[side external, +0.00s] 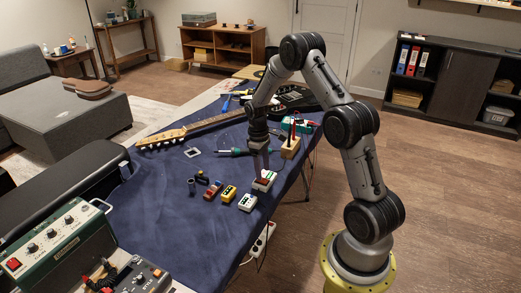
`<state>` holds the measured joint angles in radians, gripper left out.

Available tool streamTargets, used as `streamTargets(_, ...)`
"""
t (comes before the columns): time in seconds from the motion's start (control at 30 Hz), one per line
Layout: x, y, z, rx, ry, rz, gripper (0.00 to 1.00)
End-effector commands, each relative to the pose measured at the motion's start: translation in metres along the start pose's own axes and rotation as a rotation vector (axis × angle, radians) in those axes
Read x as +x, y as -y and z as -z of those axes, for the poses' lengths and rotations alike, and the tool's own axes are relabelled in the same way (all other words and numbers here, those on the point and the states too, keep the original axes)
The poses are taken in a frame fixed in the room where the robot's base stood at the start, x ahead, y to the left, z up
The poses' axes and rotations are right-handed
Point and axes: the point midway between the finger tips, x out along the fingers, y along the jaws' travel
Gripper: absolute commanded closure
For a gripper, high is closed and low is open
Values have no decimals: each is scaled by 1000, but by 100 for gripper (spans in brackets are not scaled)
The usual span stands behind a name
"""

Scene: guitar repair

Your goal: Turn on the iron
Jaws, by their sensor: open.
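No iron can be picked out with certainty. A small teal box (304,126) sits near the table's right edge and may be the iron's station; its switch is too small to make out. A wooden block (290,149) with thin upright tools in it stands just in front of the box. My gripper (263,174) points down with its jaws apart and empty, just above a white and green box (265,184) with a brownish top. I cannot tell whether the fingers touch it. The gripper is left of and nearer the camera than the wooden block.
The blue-covered table (150,235) holds a guitar (293,98), a green-handled tool (240,152), a yellow pedal (228,194) and a white pedal (247,202). A green amplifier-like unit (62,243) stands at front left. A white power strip (262,240) hangs beside the table's right edge.

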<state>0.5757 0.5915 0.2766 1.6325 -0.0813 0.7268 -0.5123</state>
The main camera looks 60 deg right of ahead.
Motion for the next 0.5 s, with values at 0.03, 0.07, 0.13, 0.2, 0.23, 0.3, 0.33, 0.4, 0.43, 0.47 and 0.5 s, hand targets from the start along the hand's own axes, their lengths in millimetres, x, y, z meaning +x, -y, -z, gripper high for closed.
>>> streamTargets(0.03, -13, -1, 1, 0, -6, -4, 40)
streamTargets(0.07, -20, -1, 1, 0, -6, -4, 40)
streamTargets(0.13, -36, -1, 1, 0, -6, -4, 40)
streamTargets(0.2, -51, -1, 1, 0, -6, -4, 40)
streamTargets(0.23, -58, 0, 1, 0, -6, -4, 40)
streamTargets(0.3, -71, -1, 1, 0, -5, -4, 40)
streamTargets(0.33, -77, 0, 1, 0, -5, -4, 40)
streamTargets(0.4, -88, 0, 1, 0, -5, -3, 40)
streamTargets(0.43, -92, 0, 1, 0, -4, -3, 40)
streamTargets(0.47, -95, 0, 1, -1, -4, -3, 40)
streamTargets(0.5, -99, 0, 1, -1, -3, -2, 40)
